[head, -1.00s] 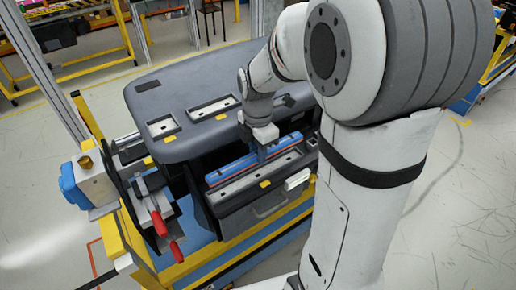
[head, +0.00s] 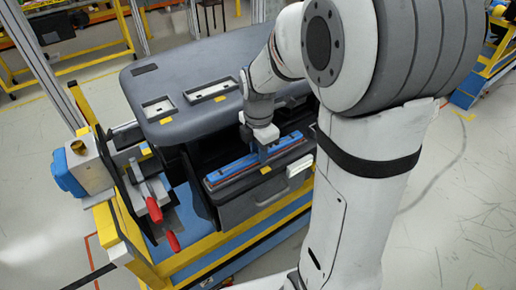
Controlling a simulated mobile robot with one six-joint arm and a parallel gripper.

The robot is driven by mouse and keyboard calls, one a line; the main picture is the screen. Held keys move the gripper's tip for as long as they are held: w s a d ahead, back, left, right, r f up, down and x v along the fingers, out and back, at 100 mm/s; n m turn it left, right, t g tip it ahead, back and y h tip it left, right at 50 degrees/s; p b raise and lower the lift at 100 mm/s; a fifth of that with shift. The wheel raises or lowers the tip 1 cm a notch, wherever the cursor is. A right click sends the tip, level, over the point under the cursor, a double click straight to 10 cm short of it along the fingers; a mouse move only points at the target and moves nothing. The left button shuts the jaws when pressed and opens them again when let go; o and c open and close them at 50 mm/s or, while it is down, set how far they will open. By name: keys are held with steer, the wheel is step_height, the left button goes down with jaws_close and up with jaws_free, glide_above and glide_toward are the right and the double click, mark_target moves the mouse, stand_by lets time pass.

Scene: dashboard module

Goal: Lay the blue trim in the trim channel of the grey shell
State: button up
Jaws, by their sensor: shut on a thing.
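The grey shell (head: 192,82) is a large dashboard body on a yellow and blue stand. A long blue trim (head: 233,168) with a reddish near edge lies lengthwise over the shell's lower front ledge. My gripper (head: 263,154) points down and is shut on the blue trim, right of its middle.
Two pale-framed recesses (head: 207,91) lie in the shell's top. A white block (head: 299,166) sits at the ledge's right front. A fixture with red handles (head: 154,210) stands at the left end. The shell's overhanging top is close behind my gripper.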

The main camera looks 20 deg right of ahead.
steer(key=o, duration=1.1)
steer(key=shift+r, duration=0.1)
step_height(320, 180, up, 7)
steer(key=shift+f+b, duration=0.1)
steer(key=shift+b, duration=0.2)
steer(key=shift+s+r, duration=0.1)
steer(key=shift+r, duration=0.35)
steer(key=s+m+t, duration=0.3)
steer(key=s+m, duration=1.1)
steer(key=m, duration=0.7)
steer(key=shift+d+r+m, duration=0.3)
steer(key=shift+d+m, duration=0.05)
steer(key=shift+m, duration=0.05)
